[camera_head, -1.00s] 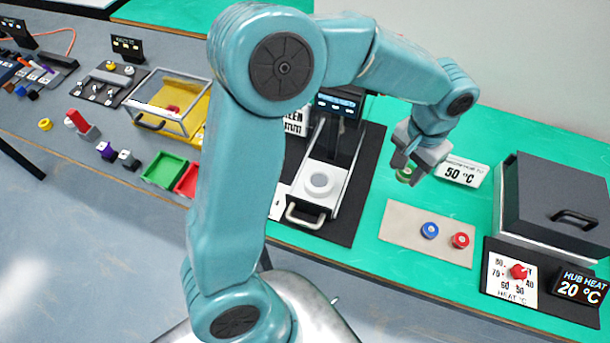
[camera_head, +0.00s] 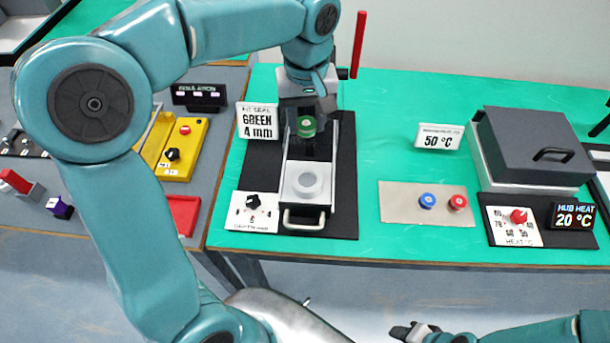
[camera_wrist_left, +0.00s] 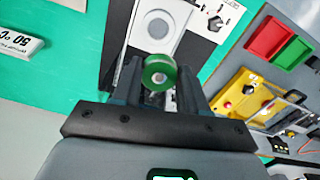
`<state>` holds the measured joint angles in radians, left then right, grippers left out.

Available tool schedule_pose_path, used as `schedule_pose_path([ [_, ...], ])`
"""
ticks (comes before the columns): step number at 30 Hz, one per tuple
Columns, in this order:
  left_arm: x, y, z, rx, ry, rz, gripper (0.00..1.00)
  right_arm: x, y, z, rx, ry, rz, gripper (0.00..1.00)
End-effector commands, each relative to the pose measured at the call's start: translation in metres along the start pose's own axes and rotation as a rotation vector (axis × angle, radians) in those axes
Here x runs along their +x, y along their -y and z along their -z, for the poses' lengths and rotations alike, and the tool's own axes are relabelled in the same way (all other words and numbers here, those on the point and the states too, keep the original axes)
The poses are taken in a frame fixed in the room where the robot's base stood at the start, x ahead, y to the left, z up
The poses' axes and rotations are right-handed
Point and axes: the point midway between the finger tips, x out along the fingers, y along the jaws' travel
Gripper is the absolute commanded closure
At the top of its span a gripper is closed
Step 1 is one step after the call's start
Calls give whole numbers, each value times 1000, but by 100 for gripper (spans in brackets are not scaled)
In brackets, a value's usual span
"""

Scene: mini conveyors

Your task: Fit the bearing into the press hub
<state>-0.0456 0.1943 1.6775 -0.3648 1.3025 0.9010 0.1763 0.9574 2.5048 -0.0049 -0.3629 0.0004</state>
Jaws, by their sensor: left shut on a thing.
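My left gripper (camera_head: 306,136) is shut on the green bearing (camera_head: 306,126), a green ring with a pale centre. In the left wrist view the green bearing (camera_wrist_left: 159,72) sits between the two dark fingers. The press hub (camera_head: 305,181) is a pale round ring on the white press tray (camera_head: 300,202). The bearing is held apart from the hub, beyond it in the head view. The hub (camera_wrist_left: 158,26) also shows in the left wrist view, past the bearing. My right gripper (camera_head: 402,332) is at the bottom edge; its jaw opening is unclear.
A blue bearing (camera_head: 427,201) and a red one (camera_head: 457,203) rest on a beige mat (camera_head: 400,205). A card (camera_head: 258,121) reads GREEN 4 mm. A red lever (camera_head: 358,45) stands by the press. A grey oven (camera_head: 530,140) is at right. Green table is clear between.

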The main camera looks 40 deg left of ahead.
Motion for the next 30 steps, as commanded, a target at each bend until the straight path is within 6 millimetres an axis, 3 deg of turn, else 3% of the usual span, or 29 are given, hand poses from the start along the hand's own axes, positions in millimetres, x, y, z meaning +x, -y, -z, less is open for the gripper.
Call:
schedule_pose_path([
  [6,67,-3,-2,4,6,6,94,1,0,0,0,0,0,57],
  [12,111,-3,-2,5,2,3,94,0,0,0,0,0,0,57],
  [17,125,-3,-1,5,0,1,94,0,0,0,0,0,0,57],
  [24,161,-1,-1,6,1,2,94,0,0,0,0,0,0,57],
  [30,165,0,0,5,-1,-1,94,0,0,0,0,0,0,57],
])
